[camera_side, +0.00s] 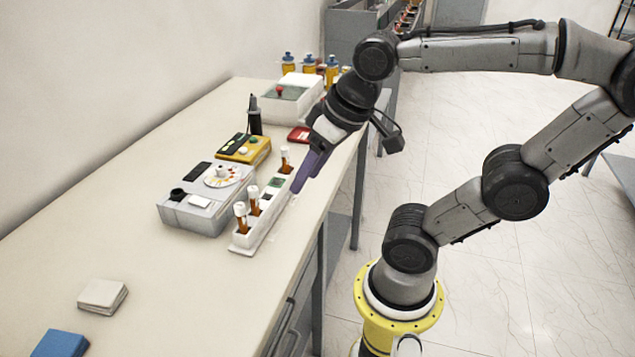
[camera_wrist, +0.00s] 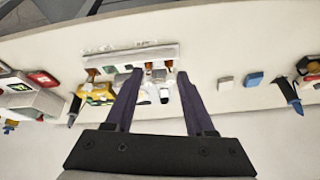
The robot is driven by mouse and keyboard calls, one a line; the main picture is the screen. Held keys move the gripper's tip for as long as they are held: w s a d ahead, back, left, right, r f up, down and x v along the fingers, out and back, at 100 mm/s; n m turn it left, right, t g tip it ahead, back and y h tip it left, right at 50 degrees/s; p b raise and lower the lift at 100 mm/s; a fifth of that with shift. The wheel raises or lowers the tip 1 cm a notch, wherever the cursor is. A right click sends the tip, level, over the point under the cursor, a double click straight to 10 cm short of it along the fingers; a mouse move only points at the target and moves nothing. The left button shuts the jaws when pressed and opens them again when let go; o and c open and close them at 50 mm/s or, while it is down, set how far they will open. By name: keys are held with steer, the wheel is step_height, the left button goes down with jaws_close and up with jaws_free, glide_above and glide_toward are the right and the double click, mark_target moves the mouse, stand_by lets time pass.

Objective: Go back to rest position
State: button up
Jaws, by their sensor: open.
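My gripper (camera_side: 308,172) is at the far end of a white rack (camera_side: 247,240), just above the bench. In the wrist view my gripper (camera_wrist: 158,80) shows two purple fingers spread apart with no object held between them. The rack holds several brown tubes with white caps (camera_side: 253,199). Two stand near its front end and one stands near its far end, beside the fingers. The rack also shows in the wrist view (camera_wrist: 120,58), beyond the fingertips. Whether a finger touches the rack cannot be told.
Left of the rack stand a grey-white device (camera_side: 195,212), a yellow device (camera_side: 243,148) and a black upright tool (camera_side: 254,115). A white box (camera_side: 290,98) and several bottles (camera_side: 309,64) stand farther back. White (camera_side: 102,296) and blue (camera_side: 60,344) blocks lie in front. The front middle bench is clear.

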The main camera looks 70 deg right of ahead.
steer(key=shift+s+a+f+n+t, duration=0.15)
steer(key=shift+s+a+f+n, duration=0.15)
steer(key=shift+s+f+n, duration=0.25)
steer(key=shift+s+a+f+n+t, duration=0.15)
steer(key=shift+s+a+f+n, duration=0.15)
steer(key=shift+n, duration=0.45)
steer(key=shift+r, duration=0.1)
